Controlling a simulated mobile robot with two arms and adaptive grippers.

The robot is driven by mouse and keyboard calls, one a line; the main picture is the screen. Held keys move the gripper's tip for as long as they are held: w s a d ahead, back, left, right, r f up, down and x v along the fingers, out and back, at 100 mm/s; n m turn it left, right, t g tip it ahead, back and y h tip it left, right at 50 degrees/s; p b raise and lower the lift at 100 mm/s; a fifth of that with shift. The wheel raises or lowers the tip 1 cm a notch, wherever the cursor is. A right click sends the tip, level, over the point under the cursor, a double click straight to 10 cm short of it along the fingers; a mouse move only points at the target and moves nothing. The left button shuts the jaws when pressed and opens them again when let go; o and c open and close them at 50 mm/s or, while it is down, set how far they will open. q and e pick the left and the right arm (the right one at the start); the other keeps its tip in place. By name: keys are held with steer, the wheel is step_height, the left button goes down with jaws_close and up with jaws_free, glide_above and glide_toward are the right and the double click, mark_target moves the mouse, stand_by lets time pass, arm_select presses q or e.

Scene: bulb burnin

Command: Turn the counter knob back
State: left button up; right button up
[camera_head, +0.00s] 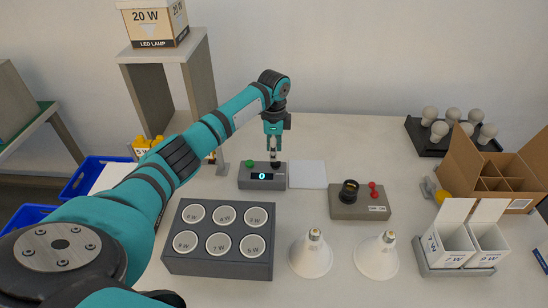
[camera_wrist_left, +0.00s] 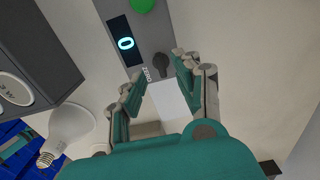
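The counter (camera_head: 246,181) is a grey box on the table with a green button and a display reading 0. It also shows in the left wrist view (camera_wrist_left: 150,30), where its small dark knob (camera_wrist_left: 160,63) sits beside the word ZERO. My left gripper (camera_head: 273,158) points down over the right end of the counter, hiding most of the knob in the head view. In the left wrist view its fingers (camera_wrist_left: 160,68) are apart, one on each side of the knob. I cannot tell whether they touch it. My right gripper is not in view.
A dark rack (camera_head: 217,268) with labelled round sockets stands in front of the counter. A white pad (camera_head: 308,174) and a grey box with a black socket (camera_head: 360,206) lie to the right. Two reflector bulbs (camera_head: 311,258) (camera_head: 377,258) stand in front. A wooden shelf (camera_head: 135,95) rises behind left.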

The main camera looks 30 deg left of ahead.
mark_target(276, 164)
arm_select(q)
steer(key=shift+f, duration=2.1)
steer(key=shift+c, duration=0.4)
jaws_close()
